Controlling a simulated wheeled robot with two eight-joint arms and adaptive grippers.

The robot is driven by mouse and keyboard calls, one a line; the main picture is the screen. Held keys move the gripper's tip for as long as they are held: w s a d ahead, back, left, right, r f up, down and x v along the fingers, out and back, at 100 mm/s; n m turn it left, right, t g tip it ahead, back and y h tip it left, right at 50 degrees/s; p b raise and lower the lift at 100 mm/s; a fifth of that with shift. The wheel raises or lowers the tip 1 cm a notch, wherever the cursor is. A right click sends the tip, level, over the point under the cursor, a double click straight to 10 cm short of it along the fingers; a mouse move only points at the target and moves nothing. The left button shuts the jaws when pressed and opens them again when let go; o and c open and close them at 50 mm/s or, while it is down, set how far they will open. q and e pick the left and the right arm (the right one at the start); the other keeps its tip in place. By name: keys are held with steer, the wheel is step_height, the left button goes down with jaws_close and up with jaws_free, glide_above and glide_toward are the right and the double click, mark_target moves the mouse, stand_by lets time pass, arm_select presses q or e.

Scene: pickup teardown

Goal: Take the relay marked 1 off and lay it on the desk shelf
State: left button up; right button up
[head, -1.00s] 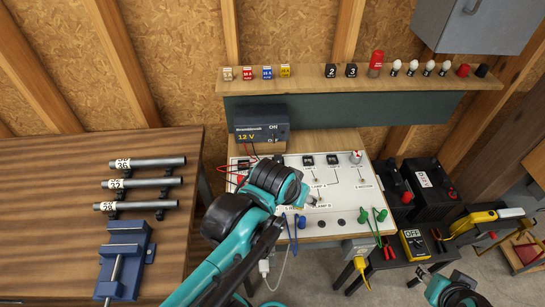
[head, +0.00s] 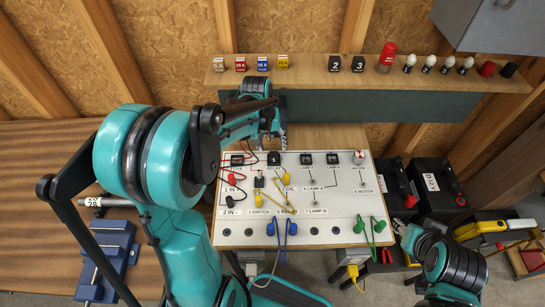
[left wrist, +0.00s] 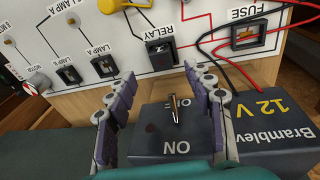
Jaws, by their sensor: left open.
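The relay also shows in the left wrist view (left wrist: 160,54), just beyond my fingertips. In the head view my left gripper (head: 276,133) is at the board's back edge, just behind the relay. The desk shelf (head: 305,78) runs along the back wall.
Black blocks marked 2 (head: 334,63) and 3 (head: 358,64), coloured fuses, a red lamp (head: 386,57) and bulbs stand on the shelf. Bare shelf shows between the yellow fuse (head: 283,62) and block 2. Wires with clips lie on the board.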

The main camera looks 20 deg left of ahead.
mark_target(273, 154)
arm_select(q)
steer(key=f, duration=0.1)
steer(key=f+b, duration=0.1)
steer(key=f, duration=0.1)
steer(key=f+b, duration=0.1)
steer(key=shift+w+d+f, duration=0.1)
steer(key=shift+w+f, duration=0.15)
steer(key=shift+f, duration=0.15)
steer(key=shift+w+f, duration=0.1)
steer(key=shift+f, duration=0.3)
steer(key=shift+r, duration=0.1)
steer(key=shift+c, duration=0.9)
steer(key=c, duration=1)
